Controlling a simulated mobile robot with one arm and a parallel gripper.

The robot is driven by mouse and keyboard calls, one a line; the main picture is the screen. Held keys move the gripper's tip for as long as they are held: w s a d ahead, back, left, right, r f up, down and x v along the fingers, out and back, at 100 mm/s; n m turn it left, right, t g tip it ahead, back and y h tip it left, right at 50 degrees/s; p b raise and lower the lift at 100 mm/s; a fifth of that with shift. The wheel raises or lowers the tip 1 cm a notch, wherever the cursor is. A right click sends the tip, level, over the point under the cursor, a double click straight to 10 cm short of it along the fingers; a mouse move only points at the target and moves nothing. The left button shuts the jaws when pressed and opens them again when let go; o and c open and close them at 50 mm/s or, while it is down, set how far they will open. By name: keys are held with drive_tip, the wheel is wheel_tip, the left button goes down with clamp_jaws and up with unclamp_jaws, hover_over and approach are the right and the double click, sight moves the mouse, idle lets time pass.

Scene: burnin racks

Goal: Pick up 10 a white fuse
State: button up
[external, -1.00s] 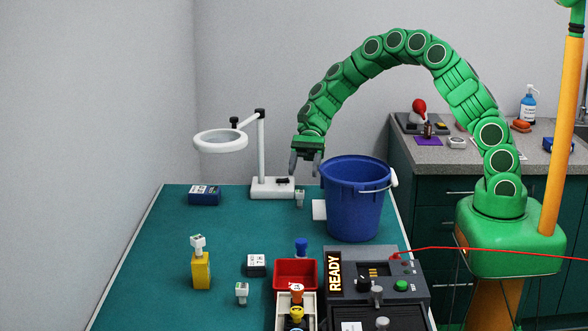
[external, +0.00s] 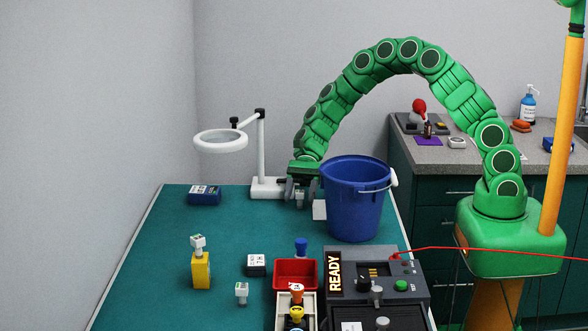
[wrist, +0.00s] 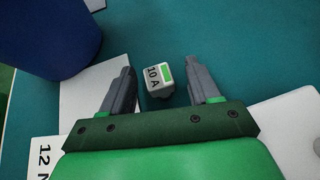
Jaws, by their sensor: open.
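A small white fuse marked "10 A" with a green stripe shows in the wrist view (wrist: 157,82). It stands on the teal table between the two grey fingers of my gripper (wrist: 162,90), apart from both. In the external view my gripper (external: 301,192) is lowered to the table around the white fuse (external: 300,197), beside the lamp base. The gripper is open. In the external view the fingers partly hide the fuse.
A blue bucket (external: 355,205) stands close to the right of my gripper. The magnifier lamp's white base (external: 266,188) is just left of it. A white card (external: 319,210) lies near the bucket. Other fuses, one on a yellow block (external: 202,272), stand nearer the front. The left table is mostly clear.

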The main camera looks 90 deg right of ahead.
drive_tip(key=shift+w+a+f, duration=0.1)
drive_tip(key=shift+a+f, duration=0.05)
drive_tip(key=shift+a, duration=0.05)
drive_tip(key=c, duration=1.1)
